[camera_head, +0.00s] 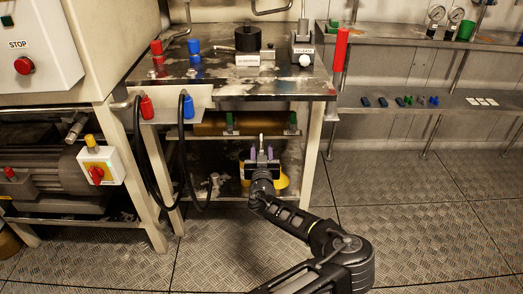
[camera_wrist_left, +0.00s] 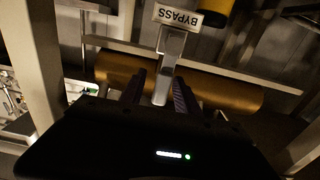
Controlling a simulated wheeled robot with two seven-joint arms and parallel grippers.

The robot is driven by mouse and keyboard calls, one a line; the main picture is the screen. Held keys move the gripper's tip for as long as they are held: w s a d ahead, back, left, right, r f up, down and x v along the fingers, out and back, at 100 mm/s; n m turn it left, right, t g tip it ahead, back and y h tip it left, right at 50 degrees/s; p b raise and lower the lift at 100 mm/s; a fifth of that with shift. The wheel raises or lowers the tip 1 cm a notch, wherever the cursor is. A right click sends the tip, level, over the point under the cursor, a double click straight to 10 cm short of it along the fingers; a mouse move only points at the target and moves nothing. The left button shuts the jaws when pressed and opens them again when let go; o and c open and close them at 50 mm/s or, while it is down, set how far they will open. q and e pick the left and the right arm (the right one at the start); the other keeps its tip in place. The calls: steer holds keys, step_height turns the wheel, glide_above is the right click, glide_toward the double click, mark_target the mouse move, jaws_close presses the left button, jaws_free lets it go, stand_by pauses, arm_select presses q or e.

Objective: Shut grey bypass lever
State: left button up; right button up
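The grey bypass lever (camera_wrist_left: 172,50) hangs below a white BYPASS label (camera_wrist_left: 178,15), which reads upside down in the left wrist view. In the head view the lever (camera_head: 261,139) is a small, pale upright bar under the workbench. My left gripper (camera_head: 262,156) is under the bench front, at the lever. Its two dark fingers (camera_wrist_left: 160,92) are apart, one on each side of the lever's free end, with a gap visible. Whether either finger touches it I cannot tell. My right gripper is not in view.
A brass-coloured cylinder (camera_wrist_left: 225,90) lies behind the lever. The metal workbench (camera_head: 290,88) is above my gripper. Black hoses with red (camera_head: 146,107) and blue (camera_head: 188,106) ends hang to the left. A yellow object (camera_head: 283,181) is behind my gripper. The floor at right is clear.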

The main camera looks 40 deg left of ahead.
arm_select(q)
steer(key=shift+w+a, duration=0.25)
steer(key=shift+w, duration=0.05)
steer(key=shift+c, duration=0.5)
jaws_close()
stand_by(0.8)
